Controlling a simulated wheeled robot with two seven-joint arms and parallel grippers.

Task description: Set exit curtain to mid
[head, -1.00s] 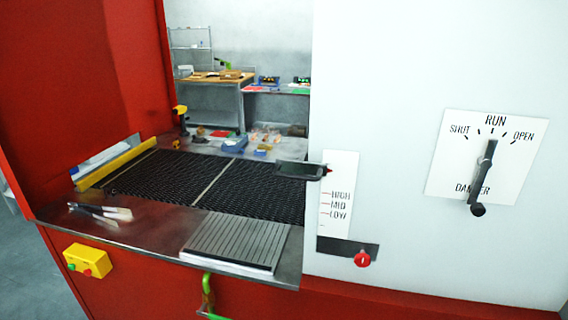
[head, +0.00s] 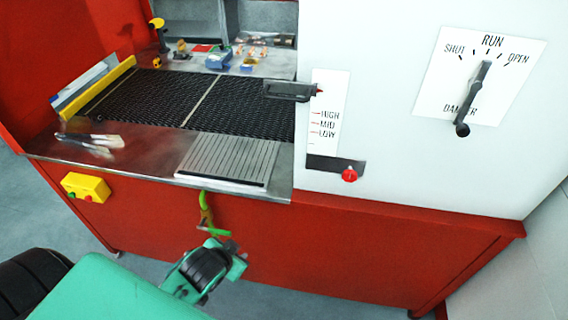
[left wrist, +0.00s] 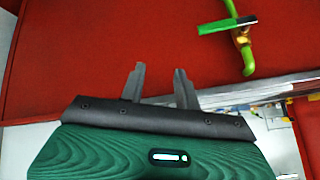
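The white scale plate (head: 328,118) marked HIGH, MID and LOW is on the white panel. A dark bar with a red pointer tip (head: 289,91) sits beside it; the red tip is above the HIGH mark. A red knob (head: 349,174) sits at a dark slot (head: 322,162) below the scale. A curtain itself is hard to make out. My left gripper (head: 236,246) is low in front of the red housing, below and left of the knob. In the left wrist view its two fingers (left wrist: 158,70) are apart and empty. My right gripper is not in view.
A green bent handle (head: 206,212) hangs on the red front close to my left gripper; it also shows in the left wrist view (left wrist: 241,40). A ribbed plate (head: 228,161), tongs (head: 90,141) and a yellow button box (head: 86,187) are to the left. A black lever dial (head: 474,95) is right.

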